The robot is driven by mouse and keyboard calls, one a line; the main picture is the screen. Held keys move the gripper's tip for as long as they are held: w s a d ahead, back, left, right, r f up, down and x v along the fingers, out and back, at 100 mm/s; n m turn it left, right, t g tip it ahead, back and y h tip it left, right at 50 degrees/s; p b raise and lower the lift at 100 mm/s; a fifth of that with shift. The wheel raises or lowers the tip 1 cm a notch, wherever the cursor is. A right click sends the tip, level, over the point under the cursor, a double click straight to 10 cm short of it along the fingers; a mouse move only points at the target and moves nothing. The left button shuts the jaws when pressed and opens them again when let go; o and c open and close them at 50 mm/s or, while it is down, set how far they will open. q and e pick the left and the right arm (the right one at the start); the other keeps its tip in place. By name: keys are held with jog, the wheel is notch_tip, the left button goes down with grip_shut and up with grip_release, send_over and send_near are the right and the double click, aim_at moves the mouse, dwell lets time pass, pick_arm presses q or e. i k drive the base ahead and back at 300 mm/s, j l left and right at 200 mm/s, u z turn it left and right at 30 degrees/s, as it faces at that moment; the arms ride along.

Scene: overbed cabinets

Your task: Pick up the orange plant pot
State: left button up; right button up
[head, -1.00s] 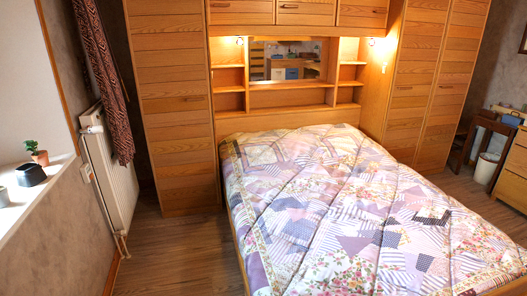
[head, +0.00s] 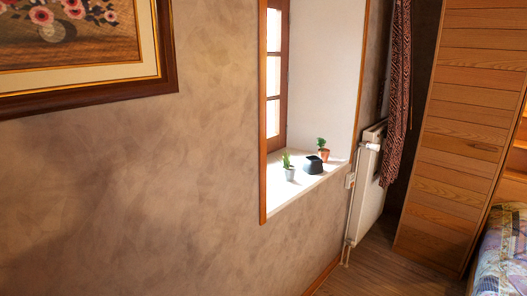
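The orange plant pot (head: 324,155) holds a small green plant and stands upright on the white window sill (head: 283,201), at the sill's right end near the far side of the window recess. A dark rounded object (head: 313,165) sits just to the left of it and in front. A second plant in a pale grey pot (head: 289,174) stands further left on the sill. Neither of my grippers shows in the head view.
A white radiator (head: 369,178) is on the wall right of the sill, with a patterned curtain (head: 397,95) beside it. A wooden cabinet (head: 460,130) and the bed (head: 503,255) are at the right. A framed picture (head: 85,50) hangs at upper left. Wooden floor (head: 385,262) shows at the bottom.

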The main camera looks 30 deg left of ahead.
aim_at(324, 153)
jog(key=u, duration=0.7)
jog(key=i+z, duration=0.2)
jog(key=i, duration=0.35)
jog(key=i+z, duration=0.2)
jog(key=i, duration=0.35)
jog(key=i+j+z, duration=0.2)
jog(key=i, duration=0.35)
jog(key=i+l, duration=0.15)
jog(key=i, duration=0.65)
jog(key=i+l, duration=0.2)
jog(key=i, duration=0.6)
